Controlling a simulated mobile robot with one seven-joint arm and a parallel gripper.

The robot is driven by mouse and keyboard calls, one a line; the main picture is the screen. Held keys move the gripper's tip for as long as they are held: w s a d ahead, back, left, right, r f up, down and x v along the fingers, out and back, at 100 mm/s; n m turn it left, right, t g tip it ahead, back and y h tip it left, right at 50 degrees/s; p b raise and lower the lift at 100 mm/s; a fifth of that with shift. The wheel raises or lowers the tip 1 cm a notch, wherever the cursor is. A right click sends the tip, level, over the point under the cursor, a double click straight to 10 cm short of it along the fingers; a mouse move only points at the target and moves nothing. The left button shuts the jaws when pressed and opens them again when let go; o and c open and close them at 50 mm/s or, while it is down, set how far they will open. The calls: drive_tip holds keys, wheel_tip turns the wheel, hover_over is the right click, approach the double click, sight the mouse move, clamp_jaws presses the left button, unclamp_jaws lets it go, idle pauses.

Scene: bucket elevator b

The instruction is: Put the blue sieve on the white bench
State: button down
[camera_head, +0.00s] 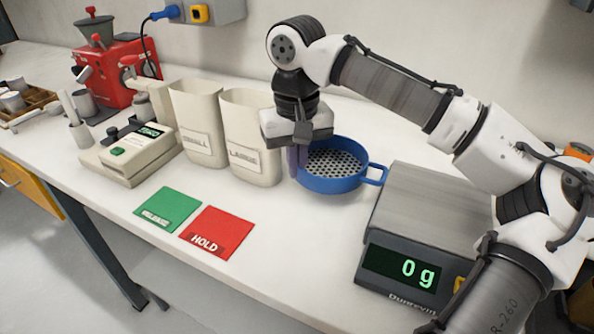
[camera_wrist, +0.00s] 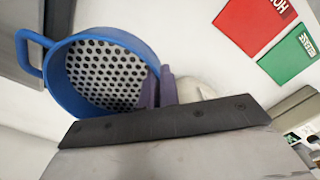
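The blue sieve (camera_head: 347,185), round with a perforated pale floor and a loop handle on its right, is level on or just above the white bench (camera_head: 300,235); I cannot tell if it touches. My gripper (camera_head: 297,163) points down at the sieve's left rim. In the wrist view, the purple fingers (camera_wrist: 160,88) are close together, one inside and one outside the wall of the sieve (camera_wrist: 62,88), shut on its rim. The sieve's handle points away from the fingers. Part of the rim is hidden behind the fingers.
A scale (camera_head: 425,210) reading 0 g stands close right of the sieve. Two cream bins (camera_head: 250,150) stand close left. Green (camera_head: 167,209) and red HOLD (camera_head: 216,233) mats lie in front. A beige device (camera_head: 130,155) and red grinder (camera_head: 115,72) stand farther left. Bench before the sieve is clear.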

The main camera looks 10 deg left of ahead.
drive_tip(key=shift+f, duration=1)
drive_tip(key=shift+f, duration=0.2)
drive_tip(key=c, duration=1.6)
unclamp_jaws()
drive_tip(key=shift+c, duration=0.2)
drive_tip(key=shift+r, duration=0.1)
wheel_tip(320, 180, up, 12)
drive_tip(key=shift+r, duration=0.1)
